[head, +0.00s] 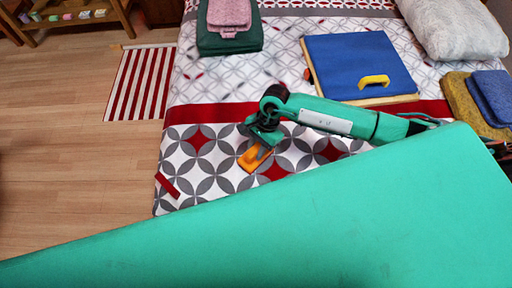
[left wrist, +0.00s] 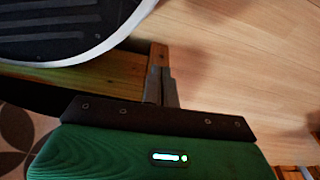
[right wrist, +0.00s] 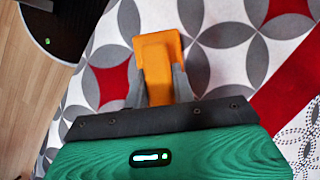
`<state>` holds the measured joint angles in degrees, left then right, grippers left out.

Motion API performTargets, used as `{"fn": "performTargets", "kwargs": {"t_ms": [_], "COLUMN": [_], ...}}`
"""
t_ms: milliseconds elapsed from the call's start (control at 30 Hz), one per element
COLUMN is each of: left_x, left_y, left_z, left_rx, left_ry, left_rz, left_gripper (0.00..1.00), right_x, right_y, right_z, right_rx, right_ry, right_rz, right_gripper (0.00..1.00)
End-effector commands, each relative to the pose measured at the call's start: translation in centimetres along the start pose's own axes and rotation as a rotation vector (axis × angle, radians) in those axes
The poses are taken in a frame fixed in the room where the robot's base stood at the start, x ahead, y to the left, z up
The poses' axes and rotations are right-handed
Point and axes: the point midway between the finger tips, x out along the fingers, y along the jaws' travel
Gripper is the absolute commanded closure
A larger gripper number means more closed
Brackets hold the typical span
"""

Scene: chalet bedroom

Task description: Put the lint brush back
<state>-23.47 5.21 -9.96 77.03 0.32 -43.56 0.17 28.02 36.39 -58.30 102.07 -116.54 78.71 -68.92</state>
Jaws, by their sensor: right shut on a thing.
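My right gripper (right wrist: 160,88) is shut on an orange object (right wrist: 156,62), which looks like the lint brush. In the right wrist view the object's flat body sticks out beyond the fingers. In the head view this orange object (head: 254,158) is over the patterned near part of the bed (head: 217,148), under my right gripper (head: 262,145). I cannot tell whether it touches the cover. My left gripper (left wrist: 162,90) shows only in the left wrist view, with its fingers together and apparently empty, above the wooden floor.
A blue board (head: 350,62) with a yellow handle-shaped item (head: 373,81) lies on the bed. A red strip (head: 167,185) is at the bed's left edge. Folded cloths (head: 229,30) and a pillow (head: 455,28) are farther back. My teal arm hides the near right.

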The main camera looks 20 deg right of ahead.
Motion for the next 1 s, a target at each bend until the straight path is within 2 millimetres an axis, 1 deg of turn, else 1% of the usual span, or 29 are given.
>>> {"fn": "performTargets", "kwargs": {"t_ms": [67,100,167,200,600,667,700,733,867,1000], "left_x": [-0.3,-0.5,-0.7,-0.7,-0.5,-0.1,0.5,0.4,-0.7,-1.4], "left_y": [0.1,0.1,0.1,0.1,0.1,-0.1,-0.1,-0.1,0.1,0.2], "left_z": [-0.4,-0.5,-0.6,-0.5,0.2,0.5,0.7,0.6,-0.8,-1.4], "left_rx": [-0.001,-0.001,-0.001,-0.001,-0.001,-0.001,-0.001,-0.001,-0.003,-0.005], "left_ry": [0.008,0.01,0.012,0.012,0.003,0.0,-0.003,-0.003,0.01,0.01], "left_rz": [0.001,0.001,0.002,0.002,0.002,0.0,-0.001,-0.001,0.001,0.004], "left_gripper": [1.0,1.0,1.0,1.0,1.0,1.0,1.0,1.0,1.0,1.0], "right_x": [0.1,0.1,0.1,0.1,-0.2,-0.4,-1.1,-1.7,-4.7,-7.8], "right_y": [0.0,0.0,0.0,0.0,0.0,0.0,-0.1,-0.1,-0.1,0.0], "right_z": [0.0,0.0,0.0,0.0,0.1,0.1,0.0,-0.1,-0.1,-0.1], "right_rx": [0.0,0.0,0.0,0.0,0.0,0.0,0.0,0.0,-0.002,-0.001], "right_ry": [0.0,0.0,0.0,0.0,0.0,0.0,0.002,0.003,0.004,0.004], "right_rz": [0.0,0.0,0.0,0.0,0.0,0.0,-0.003,-0.004,-0.004,-0.003], "right_gripper": [0.96,0.73,0.61,0.53,0.53,0.53,0.53,0.53,0.53,0.53]}}
